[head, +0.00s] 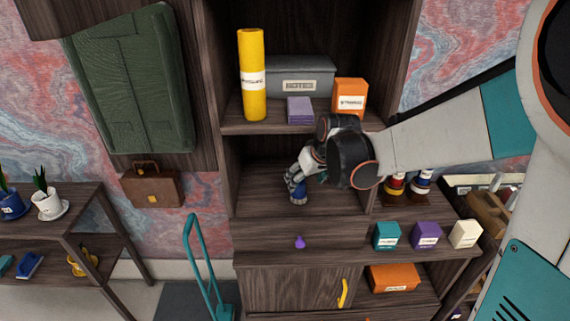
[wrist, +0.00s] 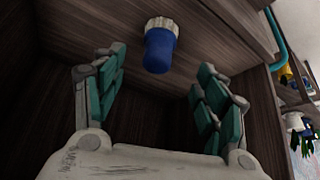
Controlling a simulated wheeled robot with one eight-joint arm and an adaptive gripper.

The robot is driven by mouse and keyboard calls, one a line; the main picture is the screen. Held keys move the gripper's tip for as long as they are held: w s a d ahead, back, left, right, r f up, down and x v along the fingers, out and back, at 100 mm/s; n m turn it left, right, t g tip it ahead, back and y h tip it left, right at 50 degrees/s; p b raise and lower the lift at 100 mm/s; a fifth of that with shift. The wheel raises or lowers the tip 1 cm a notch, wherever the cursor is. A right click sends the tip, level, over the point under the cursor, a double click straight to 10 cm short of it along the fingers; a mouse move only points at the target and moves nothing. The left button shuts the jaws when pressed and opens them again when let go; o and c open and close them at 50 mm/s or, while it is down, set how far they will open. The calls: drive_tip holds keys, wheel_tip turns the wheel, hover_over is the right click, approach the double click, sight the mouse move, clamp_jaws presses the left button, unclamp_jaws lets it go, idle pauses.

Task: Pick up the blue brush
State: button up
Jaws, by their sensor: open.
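The blue brush (head: 298,194) stands on the wooden shelf in the open middle compartment of the desk unit, partly hidden by my gripper in the head view. In the wrist view the brush (wrist: 160,52) shows a blue body and a pale ribbed end, beyond and between my fingers. My gripper (head: 294,176) is inside the compartment, close to the brush. In the wrist view my gripper (wrist: 163,68) is open, with its two teal-padded fingers apart and a gap on both sides of the brush.
Compartment walls and the shelf above surround my gripper. A yellow roll (head: 251,75), grey box (head: 300,78), purple box (head: 300,110) and orange box (head: 350,96) stand above. A small purple object (head: 300,242) lies in front. Several small boxes stand at right, including a teal one (head: 386,236).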

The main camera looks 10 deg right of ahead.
sight(301, 183)
drive_tip(key=shift+w+d+f, duration=0.1)
drive_tip(key=shift+w+f, duration=0.2)
drive_tip(key=shift+w, duration=0.05)
drive_tip(key=shift+w+f, duration=0.2)
drive_tip(key=shift+f, duration=0.05)
drive_tip(key=b+x, duration=0.3)
drive_tip(key=x, duration=0.3)
drive_tip(key=shift+w+f, duration=0.15)
drive_tip(key=shift+f, duration=0.15)
drive_tip(key=shift+r, duration=0.1)
drive_tip(key=c, duration=1.1)
